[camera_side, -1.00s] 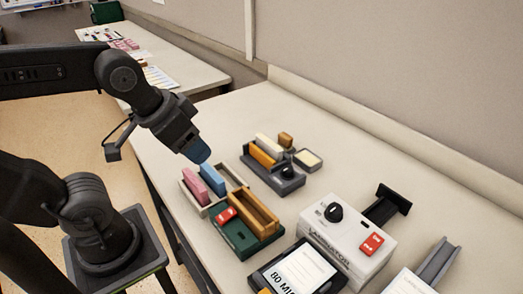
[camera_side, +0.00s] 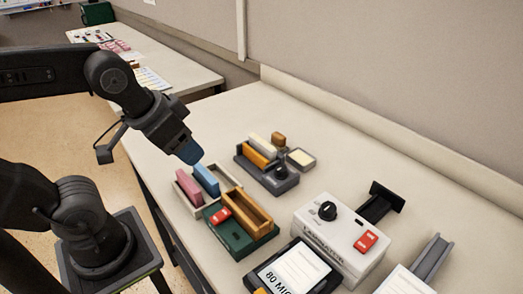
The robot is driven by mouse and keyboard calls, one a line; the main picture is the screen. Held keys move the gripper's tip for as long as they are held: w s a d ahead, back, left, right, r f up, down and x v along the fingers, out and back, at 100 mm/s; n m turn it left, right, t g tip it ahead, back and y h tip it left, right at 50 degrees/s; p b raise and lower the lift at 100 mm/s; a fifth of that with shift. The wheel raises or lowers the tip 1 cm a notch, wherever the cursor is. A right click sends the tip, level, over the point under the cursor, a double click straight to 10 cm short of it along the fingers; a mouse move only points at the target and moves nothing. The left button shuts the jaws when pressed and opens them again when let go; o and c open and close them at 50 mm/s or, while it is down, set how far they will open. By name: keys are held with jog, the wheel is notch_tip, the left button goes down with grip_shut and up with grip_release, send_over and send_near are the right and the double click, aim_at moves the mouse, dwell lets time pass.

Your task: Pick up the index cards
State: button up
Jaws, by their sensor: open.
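My gripper (camera_side: 188,152) hangs above the table, with its blue tip pointing down and to the right. It is open, and nothing shows in it. Below it is a pale tray (camera_side: 233,181) with a pink block (camera_side: 189,187) and a blue block (camera_side: 206,180) standing side by side in its compartments. I cannot tell for sure which item is the index cards; these blocks look like upright stacks. The gripper tip appears above and apart from them.
A green base with an orange-brown wooden trough (camera_side: 247,212) stands just right of the tray. Behind is a dark holder (camera_side: 283,186) with orange and cream blocks. A white laminator (camera_side: 340,240) and a black "80 MIC" box (camera_side: 292,275) stand front right. The table's back is clear.

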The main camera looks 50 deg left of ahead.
jog(key=shift+c, duration=0.2)
jog(key=shift+c, duration=0.6)
jog(key=w+a+r+m+g+y, duration=0.1)
jog(key=w+r+m+g+y, duration=0.15)
jog(key=w+m, duration=0.7)
jog(key=m+g+y, duration=0.2)
jog(key=m+g, duration=0.1)
jog(key=m, duration=0.6)
send_near(262, 141)
jog(key=shift+n, duration=0.25)
jog(key=x, duration=0.9)
jog(key=shift+a, duration=0.1)
jog(key=shift+f, duration=0.15)
grip_shut()
